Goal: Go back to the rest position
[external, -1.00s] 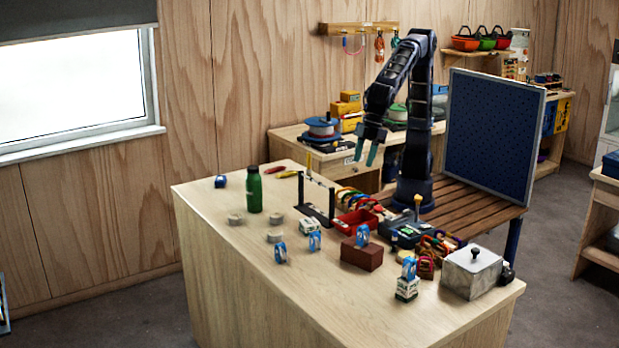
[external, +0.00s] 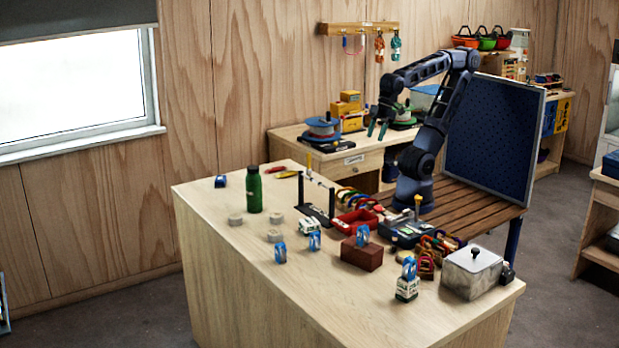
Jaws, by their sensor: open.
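My gripper (external: 377,130) is open and empty. My arm stands at the right rear of the table, bent at the elbow, with the forearm reaching left. No object is between the fingers.
The wooden table (external: 228,273) holds a green bottle (external: 254,190), a black rack (external: 318,205), a red tray (external: 355,222), a brown block (external: 361,254) and a grey box (external: 471,271). A blue panel (external: 490,135) stands close behind my arm. The table's front left is clear.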

